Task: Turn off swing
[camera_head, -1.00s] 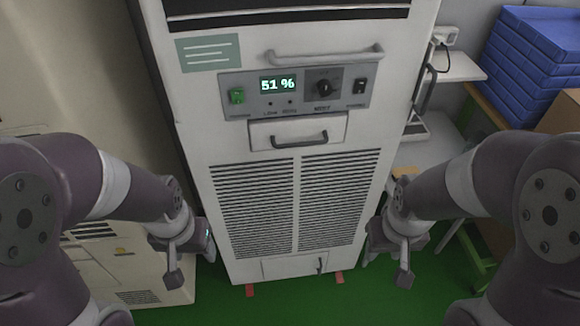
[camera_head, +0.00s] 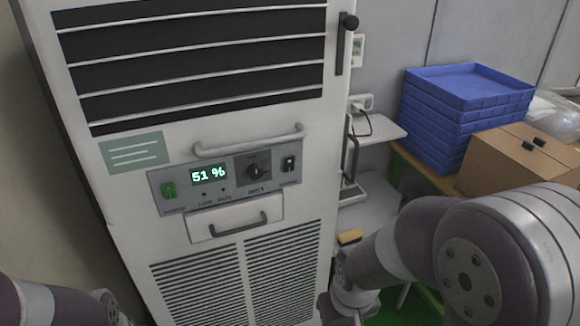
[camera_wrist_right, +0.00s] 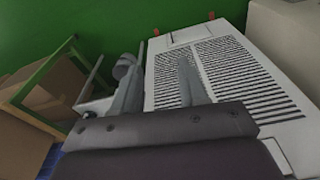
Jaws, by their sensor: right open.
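A tall white machine carries a grey control panel (camera_head: 226,184) in the head view. On the panel are a green switch (camera_head: 169,190) at left, a lit display (camera_head: 209,175) reading "51 %", a black knob (camera_head: 254,172) and a small black switch (camera_head: 289,163) at right. The labels under them are too blurred to read surely. My right gripper shows in the wrist view (camera_wrist_right: 160,88) with its fingers apart and empty, in front of the machine's lower vents (camera_wrist_right: 215,75). In the head view my right arm is right of the machine, below the panel. My left gripper is out of frame.
Handles sit above (camera_head: 250,144) and below (camera_head: 238,228) the panel. At right are a small wall shelf (camera_head: 379,132), a stack of blue trays (camera_head: 465,90) and a cardboard box (camera_head: 510,160). A yellow block (camera_head: 350,237) lies near my right arm.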

